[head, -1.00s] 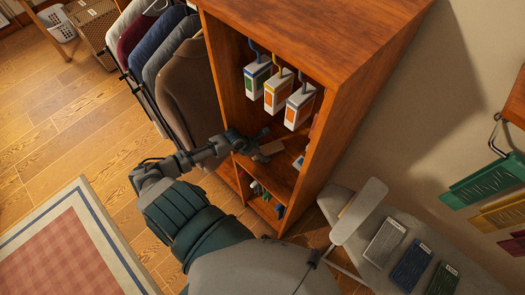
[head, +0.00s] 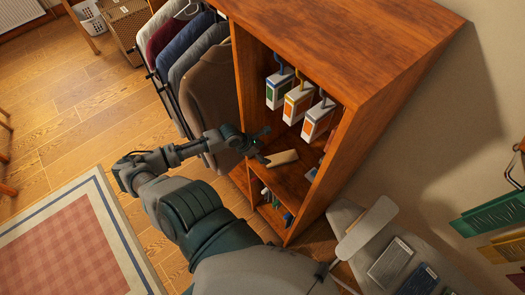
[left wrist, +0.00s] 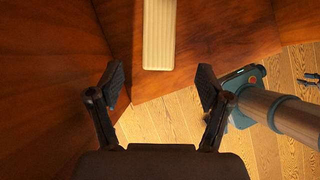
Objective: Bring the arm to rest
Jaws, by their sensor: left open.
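My left arm comes in from the left in the head view. My left gripper (head: 262,145) is at the open front of the wooden cabinet (head: 350,35), by its middle shelf. In the left wrist view the gripper (left wrist: 160,92) has its two fingers spread apart with nothing between them. A flat beige ribbed piece (head: 282,157) lies on the shelf just beyond the fingertips; it also shows in the left wrist view (left wrist: 158,35), apart from the fingers. My right gripper is not in view.
Three boxes hang on hooks in the cabinet, one of them white and orange (head: 318,120). Jackets (head: 210,95) hang left of the cabinet. A grey bench (head: 350,215) with small slabs stands at right. A rug (head: 70,240) lies on the open floor.

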